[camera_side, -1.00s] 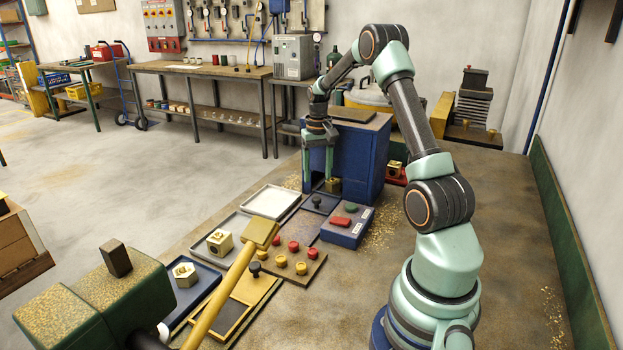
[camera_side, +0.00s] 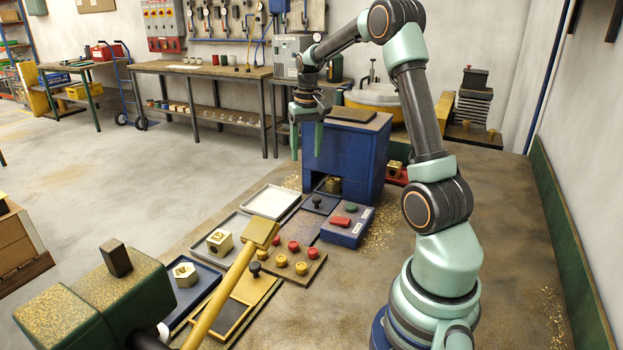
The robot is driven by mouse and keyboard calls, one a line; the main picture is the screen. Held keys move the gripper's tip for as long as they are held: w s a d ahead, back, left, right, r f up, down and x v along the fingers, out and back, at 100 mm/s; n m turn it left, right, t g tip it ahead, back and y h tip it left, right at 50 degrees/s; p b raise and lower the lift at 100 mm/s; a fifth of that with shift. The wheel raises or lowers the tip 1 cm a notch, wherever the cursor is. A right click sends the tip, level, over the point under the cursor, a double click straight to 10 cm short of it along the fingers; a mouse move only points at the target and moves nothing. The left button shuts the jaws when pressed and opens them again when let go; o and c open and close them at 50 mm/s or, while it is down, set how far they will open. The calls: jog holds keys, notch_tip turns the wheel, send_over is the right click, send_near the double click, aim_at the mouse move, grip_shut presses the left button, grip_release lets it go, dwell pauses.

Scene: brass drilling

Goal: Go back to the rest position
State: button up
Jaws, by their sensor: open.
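My gripper (camera_side: 306,148) is open and empty, fingers pointing down. It is raised in front of the upper left part of the blue machine (camera_side: 358,155) and clear of the bench. A brass part (camera_side: 333,184) sits in the dark opening at the foot of the blue machine.
Brass pieces sit on trays, one on a grey tray (camera_side: 233,228) and one on a blue tray (camera_side: 203,278). An empty white tray (camera_side: 270,201), a button box (camera_side: 347,222) and a board with coloured knobs (camera_side: 300,262) lie nearby. A yellow lever (camera_side: 230,285) crosses the foreground.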

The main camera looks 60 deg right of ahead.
jog(key=s+a+r+n+t, duration=0.15)
jog(key=a+r, duration=0.25)
jog(key=a, duration=0.4)
jog(key=a+r+n+t, duration=0.1)
jog(key=a+r+n, duration=0.2)
jog(key=a, duration=0.5)
jog(key=s+a+n+t, duration=0.2)
jog(key=s+a, duration=0.5)
jog(key=a, duration=0.5)
jog(key=shift+a+n+t, duration=0.2)
jog(key=shift+n+t, duration=0.15)
jog(key=shift+n, duration=0.4)
